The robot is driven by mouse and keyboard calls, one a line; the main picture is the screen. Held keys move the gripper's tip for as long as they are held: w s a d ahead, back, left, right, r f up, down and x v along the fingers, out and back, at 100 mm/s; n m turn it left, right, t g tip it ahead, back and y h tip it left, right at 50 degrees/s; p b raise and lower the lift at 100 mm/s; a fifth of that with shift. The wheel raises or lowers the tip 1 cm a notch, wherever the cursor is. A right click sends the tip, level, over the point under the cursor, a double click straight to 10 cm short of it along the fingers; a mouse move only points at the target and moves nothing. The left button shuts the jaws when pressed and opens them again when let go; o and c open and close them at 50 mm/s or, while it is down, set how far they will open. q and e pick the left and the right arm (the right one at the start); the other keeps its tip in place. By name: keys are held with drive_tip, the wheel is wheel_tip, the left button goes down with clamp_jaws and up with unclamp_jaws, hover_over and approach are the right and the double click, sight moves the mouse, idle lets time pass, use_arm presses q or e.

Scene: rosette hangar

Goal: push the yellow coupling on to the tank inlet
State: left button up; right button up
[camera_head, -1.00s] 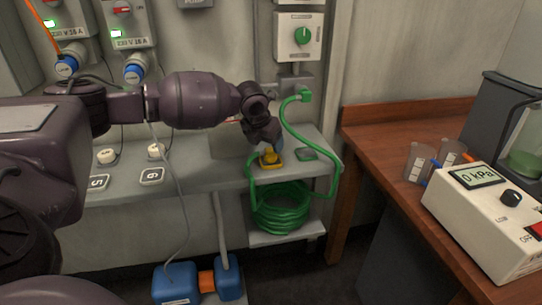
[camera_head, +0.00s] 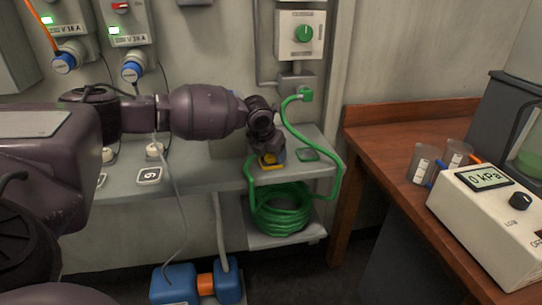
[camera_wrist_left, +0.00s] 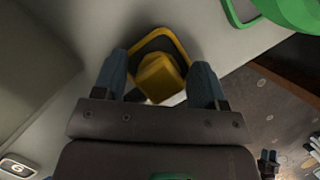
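The yellow coupling (camera_head: 269,158) stands on the grey shelf, in a yellow-outlined spot, and is partly hidden by my left gripper in the head view. In the left wrist view the coupling (camera_wrist_left: 158,76) lies between the two blue-grey fingers. My left gripper (camera_wrist_left: 158,80) is open around it, with a narrow gap at the left finger; contact at the right finger is unclear. In the head view my left gripper (camera_head: 270,150) reaches down over the coupling from above. I cannot make out the tank inlet.
A green hose (camera_head: 280,211) lies coiled on the lower shelf and runs up to a wall fitting (camera_head: 305,95). A green-outlined spot (camera_head: 308,155) lies right of the coupling. A wooden bench (camera_head: 385,150) at right holds cups and a pressure gauge box (camera_head: 490,205).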

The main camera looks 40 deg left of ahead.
use_arm(q)
drive_tip(key=c, duration=0.7)
drive_tip(key=shift+c, duration=0.2)
wheel_tip(320, 180, up, 9)
drive_tip(key=shift+r+p, duration=0.1)
drive_tip(key=shift+p, duration=0.7)
wheel_tip(320, 180, up, 11)
drive_tip(key=p, duration=0.1)
drive_tip(key=shift+p, duration=0.3)
